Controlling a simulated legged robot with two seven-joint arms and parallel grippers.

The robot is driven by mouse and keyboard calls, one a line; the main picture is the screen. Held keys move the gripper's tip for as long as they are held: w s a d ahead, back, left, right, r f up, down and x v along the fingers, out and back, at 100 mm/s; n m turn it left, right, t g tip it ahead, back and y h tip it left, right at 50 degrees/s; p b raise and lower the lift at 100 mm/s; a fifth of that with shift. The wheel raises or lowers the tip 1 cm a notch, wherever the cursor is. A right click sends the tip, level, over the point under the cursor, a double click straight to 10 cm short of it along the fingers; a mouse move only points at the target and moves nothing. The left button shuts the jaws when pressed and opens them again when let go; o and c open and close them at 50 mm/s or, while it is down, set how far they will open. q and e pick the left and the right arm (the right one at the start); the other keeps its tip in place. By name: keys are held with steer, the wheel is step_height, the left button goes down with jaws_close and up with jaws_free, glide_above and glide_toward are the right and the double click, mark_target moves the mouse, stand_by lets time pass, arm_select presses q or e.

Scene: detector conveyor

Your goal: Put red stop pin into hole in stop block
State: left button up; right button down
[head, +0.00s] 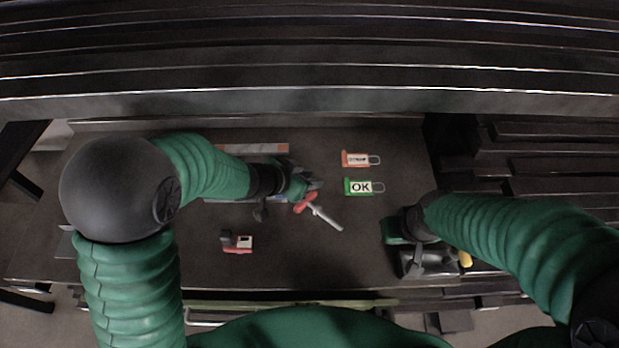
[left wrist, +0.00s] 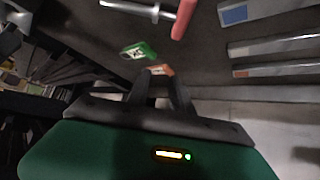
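The red stop pin (head: 323,214) lies on the dark table in the head view, with a red handle at its upper left and a metal rod toward the lower right. Its red handle (left wrist: 185,18) and rod also show at the top of the left wrist view. My left gripper (head: 306,182) is just above the red handle in the head view. Its two fingers (left wrist: 160,85) are apart in the wrist view, with nothing held between them. My right gripper (head: 428,262) is at the table's right edge; its fingers are unclear. I cannot identify the stop block for certain.
A green OK tag (head: 358,187) and an orange tag (head: 356,159) lie right of the pin. A small red and black device (head: 237,243) sits at lower left. Metal bars (head: 262,149) lie behind my left arm. The table's front middle is clear.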

arm_select(q)
steer(key=o, duration=1.1)
